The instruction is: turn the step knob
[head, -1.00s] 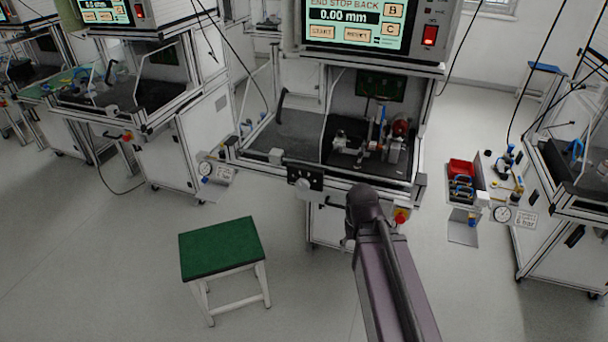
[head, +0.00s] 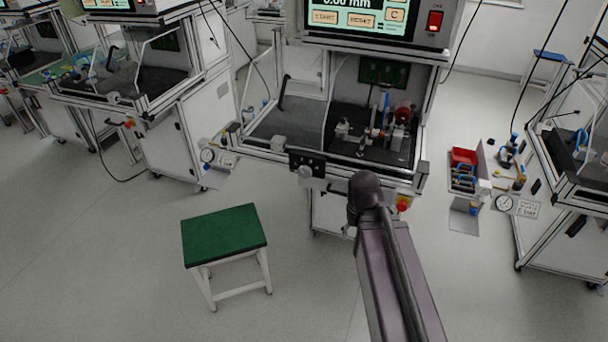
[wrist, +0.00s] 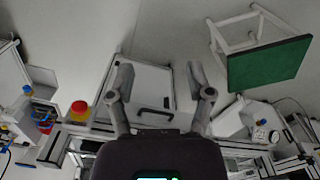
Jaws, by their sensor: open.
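The step knob (head: 305,172) is a small grey round knob on a black panel (head: 318,160) at the front edge of the middle test bench. In the head view it is just left of my dark arm, with the knob face visible. My gripper is mostly hidden behind the arm there. In the wrist view my gripper (wrist: 160,82) is open, two grey fingers wide apart with nothing between them. A white cabinet door with a black handle shows beyond the fingers. I cannot make out the knob in the wrist view.
A green-topped stool (head: 224,240) stands on the floor in front left of the bench. A red and yellow stop button (head: 403,204) sits right of my arm. A red bin (head: 463,157) and pressure gauge (head: 503,203) are at right.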

